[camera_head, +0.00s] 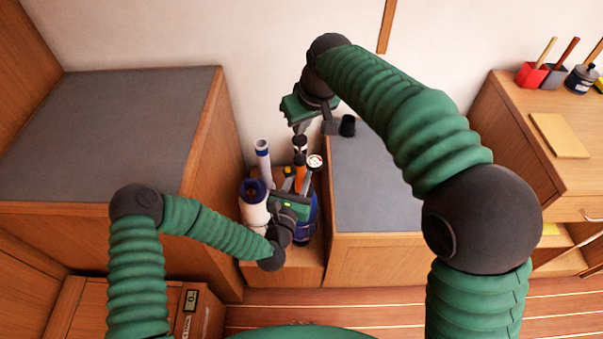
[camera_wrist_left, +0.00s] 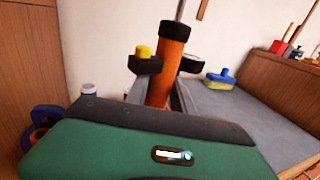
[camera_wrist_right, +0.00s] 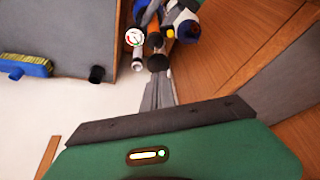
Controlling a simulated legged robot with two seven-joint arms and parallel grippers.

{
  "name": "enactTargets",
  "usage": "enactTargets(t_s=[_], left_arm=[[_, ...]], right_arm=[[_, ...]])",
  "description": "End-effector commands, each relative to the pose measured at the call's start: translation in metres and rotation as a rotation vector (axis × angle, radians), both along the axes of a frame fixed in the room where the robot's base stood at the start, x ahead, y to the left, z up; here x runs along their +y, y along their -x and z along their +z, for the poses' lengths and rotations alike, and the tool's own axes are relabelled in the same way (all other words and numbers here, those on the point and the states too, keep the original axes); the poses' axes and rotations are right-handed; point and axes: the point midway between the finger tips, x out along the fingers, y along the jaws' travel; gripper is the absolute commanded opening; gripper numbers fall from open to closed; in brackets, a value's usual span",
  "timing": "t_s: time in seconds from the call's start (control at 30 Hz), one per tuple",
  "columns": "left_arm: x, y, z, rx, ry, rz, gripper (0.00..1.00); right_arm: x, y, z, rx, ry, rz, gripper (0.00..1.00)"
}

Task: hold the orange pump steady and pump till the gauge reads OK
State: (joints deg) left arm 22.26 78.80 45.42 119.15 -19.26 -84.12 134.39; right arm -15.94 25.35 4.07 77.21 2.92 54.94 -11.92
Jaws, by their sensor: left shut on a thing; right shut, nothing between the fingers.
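The orange pump (camera_head: 300,178) stands upright among gear on a low wooden ledge. In the left wrist view its orange barrel (camera_wrist_left: 165,75) has a dark collar and a thin rod going up out of the top. My left gripper (camera_head: 297,188) is shut on the barrel, its fingers on either side. The black pump handle (camera_wrist_right: 157,62) tops the rod. My right gripper (camera_wrist_right: 159,82) is shut and empty, its fingertips close to the handle; I cannot tell if they touch. The round white gauge (camera_wrist_right: 135,37) beside the pump shows red and green marks; its reading is too small to tell.
Grey-topped cabinets flank the ledge; the right one (camera_head: 375,190) carries a black cup (camera_head: 347,126). A blue-and-yellow brush (camera_wrist_left: 219,80) lies on that top.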

Motion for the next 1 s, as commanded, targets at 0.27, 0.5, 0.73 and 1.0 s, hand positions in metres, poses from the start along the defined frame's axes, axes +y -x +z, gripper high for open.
enactTargets(t_s=[0.27, 0.5, 0.73, 1.0], left_arm=[[0.0, 0.0, 0.0, 0.0, 0.0, 0.0, 0.0], [0.0, 0.0, 0.0, 0.0, 0.0, 0.001, 0.0], [0.0, 0.0, 0.0, 0.001, 0.0, 0.0, 0.0], [0.0, 0.0, 0.0, 0.001, 0.0, 0.0, 0.0]], right_arm=[[0.0, 0.0, 0.002, -0.001, 0.0, 0.0, 0.0], [0.0, -0.001, 0.028, -0.004, -0.001, 0.001, 0.0], [0.0, 0.0, 0.049, -0.001, 0.0, 0.0, 0.0], [0.0, 0.0, 0.05, 0.0, 0.0, 0.0, 0.0]])
